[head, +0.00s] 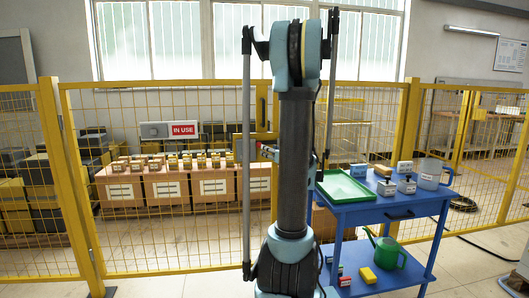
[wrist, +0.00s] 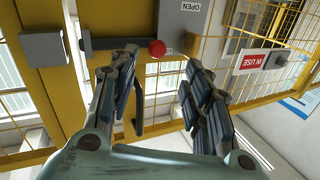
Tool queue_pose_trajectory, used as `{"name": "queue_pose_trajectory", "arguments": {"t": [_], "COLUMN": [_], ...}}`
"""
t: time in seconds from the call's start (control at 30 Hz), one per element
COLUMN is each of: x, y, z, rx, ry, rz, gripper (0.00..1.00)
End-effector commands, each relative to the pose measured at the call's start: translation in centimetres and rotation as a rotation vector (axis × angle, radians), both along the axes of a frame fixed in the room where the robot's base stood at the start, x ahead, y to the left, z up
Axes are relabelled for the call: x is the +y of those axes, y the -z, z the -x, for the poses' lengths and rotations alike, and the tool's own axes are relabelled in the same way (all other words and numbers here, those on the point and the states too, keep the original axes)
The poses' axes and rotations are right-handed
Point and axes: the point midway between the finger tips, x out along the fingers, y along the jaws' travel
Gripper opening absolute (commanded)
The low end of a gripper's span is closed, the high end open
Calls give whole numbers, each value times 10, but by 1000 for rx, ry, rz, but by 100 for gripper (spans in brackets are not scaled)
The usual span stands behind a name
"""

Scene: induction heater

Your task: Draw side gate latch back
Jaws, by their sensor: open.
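The gate latch shows in the wrist view as a dark bolt bar (wrist: 115,44) with a red knob (wrist: 156,48). It sits on a grey plate (wrist: 182,22) with an "OPEN" label that appears upside down. The bar reaches left toward a grey block (wrist: 45,47) on the yellow post. My gripper (wrist: 160,59) is open and empty, with one finger on each side of the knob in the picture. I cannot tell how far the fingertips are from it in depth. In the head view my arm hides most of the latch; part of its grey plate (head: 238,150) shows.
A yellow mesh fence (head: 75,180) surrounds the gate. An "IN USE" sign (head: 185,129) hangs left of my arm. A blue cart (head: 385,212) with a green tray (head: 343,187) and a watering can (head: 388,253) stands close on the right. Floor at the lower left is clear.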

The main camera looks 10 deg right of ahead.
Motion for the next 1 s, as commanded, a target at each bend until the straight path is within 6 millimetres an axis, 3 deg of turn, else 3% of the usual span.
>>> {"name": "queue_pose_trajectory", "arguments": {"t": [0.2, 0.67, 0.77, 1.0], "x": [-6, -2, 13, 80], "y": [0, 1, 3, 23], "z": [17, 21, 27, 67], "rx": [0, 8, 41, 236], "ry": [1, -8, -38, -164], "rz": [0, 2, 3, 19], "gripper": [45, 45, 45, 45]}}
